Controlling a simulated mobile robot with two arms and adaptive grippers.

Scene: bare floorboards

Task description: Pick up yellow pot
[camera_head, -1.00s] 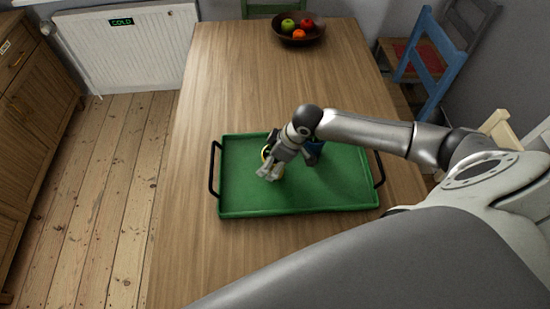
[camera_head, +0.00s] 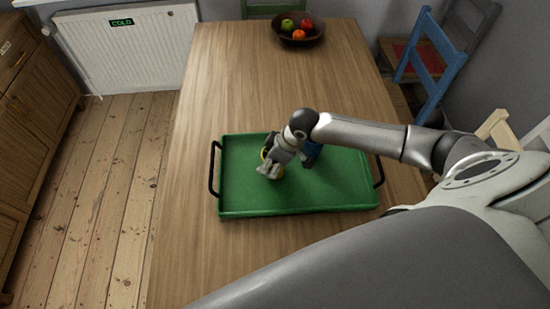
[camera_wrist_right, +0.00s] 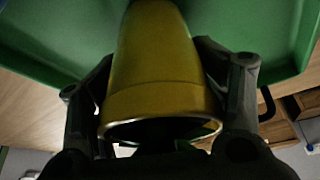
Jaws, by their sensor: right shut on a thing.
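The yellow pot (camera_wrist_right: 158,65) fills the middle of the right wrist view, with its dark rim opening toward the camera. My right gripper (camera_head: 268,172) is over the left part of the green tray (camera_head: 340,197). Its two fingers (camera_wrist_right: 158,92) lie on either side of the pot and are shut on it. I cannot tell whether the pot is clear of the tray. My left gripper is not in view.
A bowl of fruit (camera_head: 284,36) sits at the table's far end. The wooden table (camera_head: 250,80) is clear between bowl and tray. Chairs (camera_head: 435,62) stand at the right.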

